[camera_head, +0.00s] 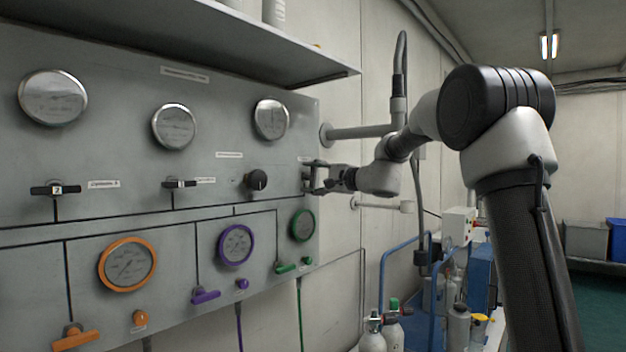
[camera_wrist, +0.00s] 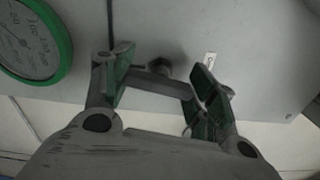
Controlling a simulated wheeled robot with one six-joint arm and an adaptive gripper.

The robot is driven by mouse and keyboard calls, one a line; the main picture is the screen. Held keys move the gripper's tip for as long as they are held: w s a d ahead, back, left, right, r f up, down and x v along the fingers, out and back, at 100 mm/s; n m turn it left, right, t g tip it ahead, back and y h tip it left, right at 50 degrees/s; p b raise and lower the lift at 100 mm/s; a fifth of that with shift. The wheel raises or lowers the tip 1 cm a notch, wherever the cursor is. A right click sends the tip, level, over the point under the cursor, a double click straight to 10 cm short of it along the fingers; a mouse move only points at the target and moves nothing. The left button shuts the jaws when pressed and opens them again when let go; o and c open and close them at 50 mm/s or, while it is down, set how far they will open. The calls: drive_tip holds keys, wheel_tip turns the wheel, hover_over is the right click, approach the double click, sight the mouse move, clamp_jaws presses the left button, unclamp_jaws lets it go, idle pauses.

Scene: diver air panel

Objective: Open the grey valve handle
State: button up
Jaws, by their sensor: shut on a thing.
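The grey valve handle (camera_wrist: 160,83) is a short bar on a round stem at the panel, seen in the wrist view between my fingers. My gripper (camera_wrist: 163,85) is shut on it, with one green-padded finger at each end of the bar. In the head view my gripper (camera_head: 316,178) is at the right edge of the grey panel (camera_head: 120,165), right of the black knob (camera_head: 256,180). There the fingers largely hide the handle, and its exact angle is hard to tell.
A green-rimmed gauge (camera_head: 303,225) lies just below my gripper. Two black handles (camera_head: 55,190) (camera_head: 180,184) are farther left. A shelf (camera_head: 200,45) overhangs the panel. A wall pipe (camera_head: 360,132) runs close to my arm. Cylinders (camera_head: 392,332) stand below.

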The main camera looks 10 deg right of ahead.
drive_tip(key=o, duration=1)
drive_tip(key=shift+o, duration=0.2)
drive_tip(key=v, duration=1.2)
